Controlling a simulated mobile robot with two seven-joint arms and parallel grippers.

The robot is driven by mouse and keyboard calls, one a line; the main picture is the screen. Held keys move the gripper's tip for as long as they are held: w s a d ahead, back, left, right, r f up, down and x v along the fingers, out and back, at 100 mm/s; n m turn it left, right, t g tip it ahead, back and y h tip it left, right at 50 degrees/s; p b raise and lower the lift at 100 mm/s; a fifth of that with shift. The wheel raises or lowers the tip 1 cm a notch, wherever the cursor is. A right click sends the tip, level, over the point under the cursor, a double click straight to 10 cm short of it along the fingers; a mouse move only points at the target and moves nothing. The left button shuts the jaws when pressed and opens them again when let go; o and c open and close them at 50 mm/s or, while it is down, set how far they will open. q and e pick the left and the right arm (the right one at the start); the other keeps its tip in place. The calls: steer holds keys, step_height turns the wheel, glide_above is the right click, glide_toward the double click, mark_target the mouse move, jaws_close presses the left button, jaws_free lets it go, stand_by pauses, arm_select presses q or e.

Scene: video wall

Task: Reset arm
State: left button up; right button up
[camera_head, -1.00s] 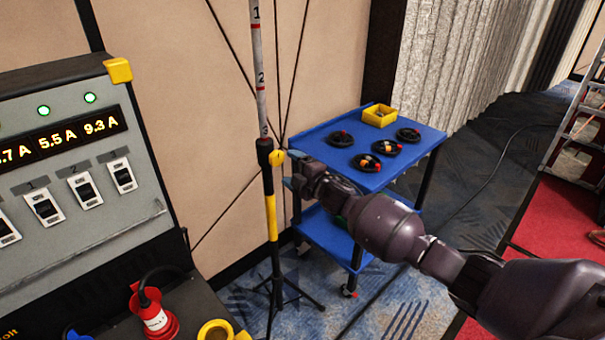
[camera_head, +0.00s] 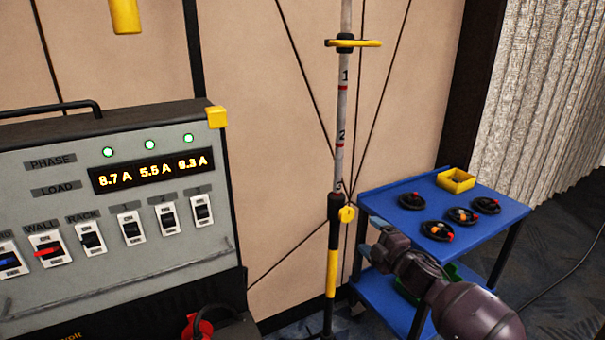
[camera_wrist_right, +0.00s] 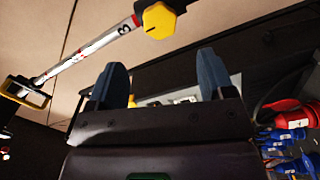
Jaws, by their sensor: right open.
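My right arm enters the head view from the lower right. Its gripper (camera_head: 370,235) is just right of the pole stand (camera_head: 332,270) and slightly below the stand's yellow knob (camera_head: 347,214). In the right wrist view the two blue fingers of the gripper (camera_wrist_right: 160,80) are apart, with nothing between them. The pole (camera_wrist_right: 90,47) and the yellow knob (camera_wrist_right: 159,20) show beyond the fingers there. I cannot tell the exact gap between gripper and stand. My left gripper is in neither view.
A blue cart (camera_head: 400,192) with black discs and a yellow bin (camera_head: 456,180) stands behind my right arm. A grey power panel (camera_head: 60,295) with lit load readings and switches fills the left. Red and blue connectors (camera_wrist_right: 290,115) show in the wrist view.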

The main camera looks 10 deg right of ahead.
steer(key=s+f+m+h, duration=0.1)
steer(key=s+f+m, duration=0.2)
steer(key=s, duration=0.3)
steer(key=s+a+f+m+g+h, duration=0.1)
steer(key=s+f+m, duration=0.2)
steer(key=s+m, duration=0.3)
steer(key=s+a+f+m+g+h, duration=0.1)
steer(key=s+f+m+h, duration=0.1)
steer(key=s+f+m, duration=0.2)
steer(key=s, duration=0.3)
steer(key=shift+s+m, duration=0.25)
steer(key=shift+m, duration=0.15)
steer(key=s+f+m+g, duration=0.1)
steer(key=s+f, duration=0.2)
steer(key=s, duration=0.3)
steer(key=s+d+f+m+g+h, duration=0.1)
steer(key=s+f, duration=0.2)
steer(key=s, duration=0.2)
steer(key=s+d+f+m+g+h, duration=0.1)
steer(key=s+f, duration=0.2)
steer(key=s, duration=0.3)
steer(key=shift+s+d+f+m, duration=0.2)
steer(key=shift+s+f+m, duration=0.1)
steer(key=shift+m, duration=0.1)
